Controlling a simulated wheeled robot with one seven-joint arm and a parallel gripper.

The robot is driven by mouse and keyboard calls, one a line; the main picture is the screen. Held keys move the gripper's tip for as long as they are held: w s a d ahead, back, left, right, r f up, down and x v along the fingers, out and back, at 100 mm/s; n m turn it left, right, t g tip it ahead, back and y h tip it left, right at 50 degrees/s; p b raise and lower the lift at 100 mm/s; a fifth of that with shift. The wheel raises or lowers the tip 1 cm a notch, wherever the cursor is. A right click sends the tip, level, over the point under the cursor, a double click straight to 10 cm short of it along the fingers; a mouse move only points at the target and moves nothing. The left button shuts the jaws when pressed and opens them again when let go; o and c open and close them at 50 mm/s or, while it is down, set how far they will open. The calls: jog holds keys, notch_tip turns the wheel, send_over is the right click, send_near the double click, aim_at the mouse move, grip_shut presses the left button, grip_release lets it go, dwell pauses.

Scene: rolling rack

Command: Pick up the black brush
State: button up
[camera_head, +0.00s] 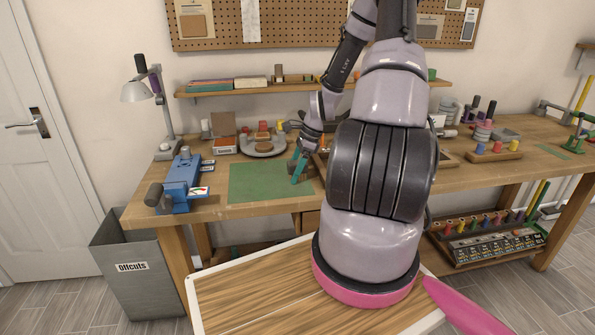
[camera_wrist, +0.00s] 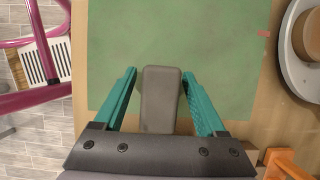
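A dark grey, smooth, rounded-end bar (camera_wrist: 160,98), which I take for the black brush, lies between my fingers in the wrist view. Its lower end is hidden behind the gripper body. My gripper (camera_wrist: 159,74) has two teal fingers, spread apart, with a visible gap on each side of the bar. In the head view my gripper (camera_head: 297,178) points down at the right edge of the green mat (camera_head: 258,183) on the workbench. A small dark shape shows beside the fingers there, mostly hidden.
A grey plate (camera_head: 263,144) with brown pieces stands behind the mat. A blue vise (camera_head: 182,180) and a desk lamp (camera_head: 140,92) are at left. A shelf (camera_head: 235,90) runs above the bench. The mat's middle is clear. A grey offcuts bin (camera_head: 138,275) stands on the floor.

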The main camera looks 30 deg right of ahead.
aim_at(294, 162)
grip_shut()
jog(key=shift+r, duration=0.1)
notch_tip(294, 162, up, 10)
jog(key=shift+f, duration=0.1)
jog(key=shift+c, duration=1.9)
grip_release()
grip_shut()
